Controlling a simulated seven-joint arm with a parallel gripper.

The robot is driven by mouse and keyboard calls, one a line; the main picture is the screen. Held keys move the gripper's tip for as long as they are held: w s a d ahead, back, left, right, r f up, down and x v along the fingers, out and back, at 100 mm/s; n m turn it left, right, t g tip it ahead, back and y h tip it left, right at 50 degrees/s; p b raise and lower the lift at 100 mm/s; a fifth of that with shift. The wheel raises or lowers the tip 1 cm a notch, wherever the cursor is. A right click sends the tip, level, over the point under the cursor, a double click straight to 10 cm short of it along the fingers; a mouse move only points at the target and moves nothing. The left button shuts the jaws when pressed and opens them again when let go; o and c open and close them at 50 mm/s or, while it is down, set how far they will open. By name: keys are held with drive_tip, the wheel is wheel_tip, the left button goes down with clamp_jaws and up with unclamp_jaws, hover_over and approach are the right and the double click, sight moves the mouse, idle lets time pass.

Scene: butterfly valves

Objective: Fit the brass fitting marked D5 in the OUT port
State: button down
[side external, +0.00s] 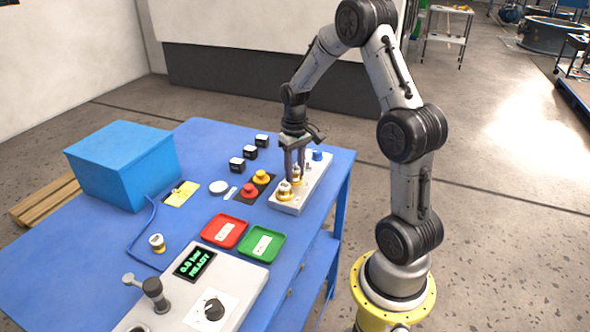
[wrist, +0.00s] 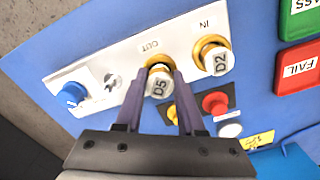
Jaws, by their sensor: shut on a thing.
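The D5 fitting (wrist: 158,90), with a white marked cap and a brass body, is between the two fingers of my gripper (wrist: 157,78). In the wrist view it is right at the OUT label (wrist: 150,46) on the white valve block (wrist: 121,55); its lower end and the port are hidden, so I cannot tell how deep it sits. In the side view my gripper (side external: 295,170) points down over the block (side external: 316,178), shut on the fitting. A second brass fitting marked D2 (wrist: 218,62) stands in the IN port beside it.
A blue knob (wrist: 72,95) and a small metal part are on the block's other end. Red and yellow buttons (side external: 250,190) sit close by. Red (side external: 224,231) and green (side external: 262,244) trays, a loose fitting (side external: 157,243) and a blue box (side external: 122,165) stand on the table.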

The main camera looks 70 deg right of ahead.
drive_tip(key=shift+s+a+f, duration=0.1)
drive_tip(key=shift+f, duration=0.65)
idle(0.4)
drive_tip(key=c, duration=0.6)
unclamp_jaws()
drive_tip(key=shift+r, duration=3.95)
drive_tip(key=s+a+r+n+t+h, duration=0.15)
drive_tip(key=a+r+n+t, duration=0.25)
drive_tip(key=a+r, duration=1)
drive_tip(key=s+a+f+n+t+y, duration=0.1)
drive_tip(key=s+a+f, duration=0.2)
drive_tip(key=s+a, duration=0.5)
drive_tip(key=s, duration=0.5)
drive_tip(key=shift+s+a+f+n+t, duration=0.15)
drive_tip(key=shift+s+f+n+t, duration=0.05)
drive_tip(key=shift+n+t, duration=0.1)
